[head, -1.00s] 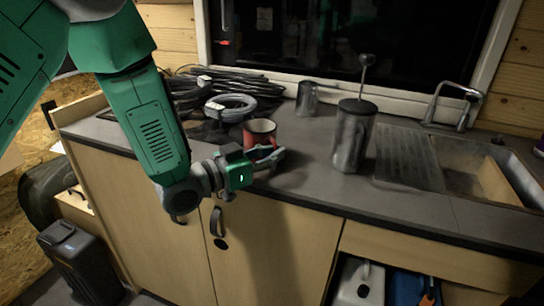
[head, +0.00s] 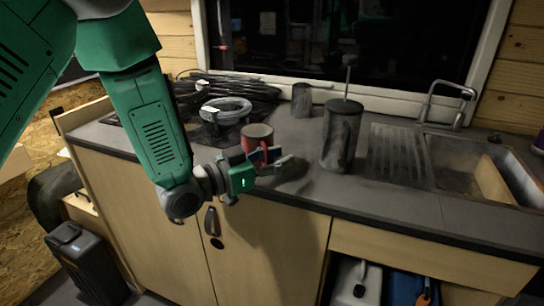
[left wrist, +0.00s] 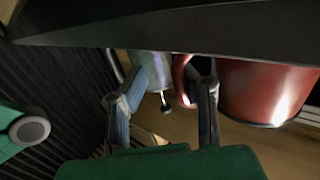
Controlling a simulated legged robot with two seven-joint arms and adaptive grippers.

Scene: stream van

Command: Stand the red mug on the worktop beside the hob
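The red mug (head: 257,138) stands upright on the dark worktop (head: 300,180), near its front edge and right of a grey cable coil. The hob (head: 110,118) seems to lie at the left end, largely hidden by my arm and cables. My left gripper (head: 279,156) is in front of the mug at its right side, fingers apart. In the left wrist view the mug (left wrist: 262,92) is at the right. Its handle (left wrist: 180,78) lies between the spread fingers (left wrist: 158,92), close to the right finger; I cannot tell whether they touch. My right gripper is out of view.
A dark lidded pot (head: 341,138) stands right of the mug, with a small grey cup (head: 301,100) behind. The cable coil (head: 225,110) and a black cable heap (head: 235,88) crowd the left. The sink (head: 480,175) is at the right.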

